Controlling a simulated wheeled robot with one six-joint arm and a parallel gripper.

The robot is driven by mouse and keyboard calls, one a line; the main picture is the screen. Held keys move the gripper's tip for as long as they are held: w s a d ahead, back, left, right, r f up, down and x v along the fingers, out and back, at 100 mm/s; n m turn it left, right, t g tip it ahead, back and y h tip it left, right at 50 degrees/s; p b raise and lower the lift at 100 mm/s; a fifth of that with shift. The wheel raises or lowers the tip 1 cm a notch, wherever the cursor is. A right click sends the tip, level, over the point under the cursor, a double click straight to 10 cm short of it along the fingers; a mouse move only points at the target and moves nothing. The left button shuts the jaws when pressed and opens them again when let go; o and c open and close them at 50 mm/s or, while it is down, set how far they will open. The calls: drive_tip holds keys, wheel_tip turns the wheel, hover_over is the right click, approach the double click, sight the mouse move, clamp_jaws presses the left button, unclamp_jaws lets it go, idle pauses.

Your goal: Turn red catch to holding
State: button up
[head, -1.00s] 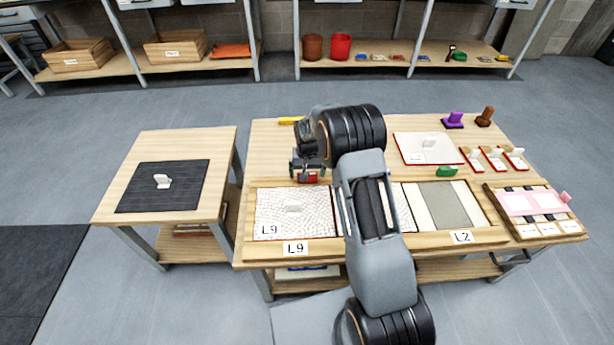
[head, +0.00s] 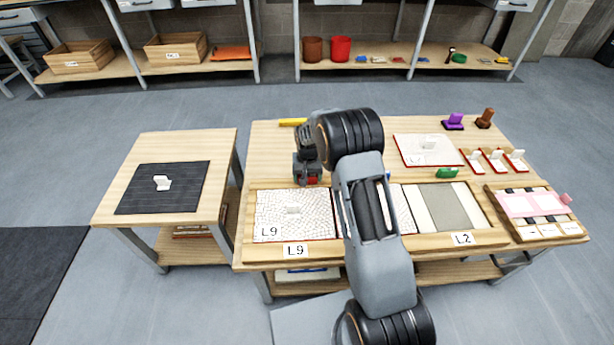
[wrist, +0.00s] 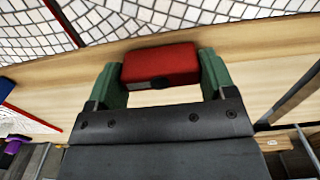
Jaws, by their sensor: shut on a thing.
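The red catch (wrist: 160,65) is a small red block on the wooden strip beside the white mosaic panel, in the wrist view. My gripper (wrist: 162,78) has its two green fingers on either side of it, shut on it. In the head view my gripper (head: 307,180) is at the far edge of the wooden frame, above the panel marked L9 (head: 272,228). Only a little of the red catch (head: 312,181) shows there below the fingers. Which way the catch is turned is hard to tell.
A green piece (head: 447,173) lies on the frame's far edge, to the right of my arm. A white panel with a handle (head: 412,158) lies behind it. A yellow bar (head: 293,122) is at the table's back. A dark panel (head: 140,200) is on the left table.

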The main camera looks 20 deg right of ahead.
drive_tip(key=shift+n, duration=0.3)
drive_tip(key=shift+c, duration=0.2)
drive_tip(key=n, duration=0.3)
drive_tip(key=shift+r+n+p, duration=0.1)
drive_tip(key=shift+n+p, duration=0.25)
drive_tip(key=shift+n, duration=0.05)
drive_tip(key=n, duration=0.9)
drive_tip(key=shift+p, duration=0.35)
drive_tip(key=n, duration=0.4)
drive_tip(key=shift+n, duration=0.4)
drive_tip(key=o, duration=0.9)
wheel_tip(320, 180, up, 14)
drive_tip(key=p, duration=0.2)
drive_tip(key=shift+p, duration=0.3)
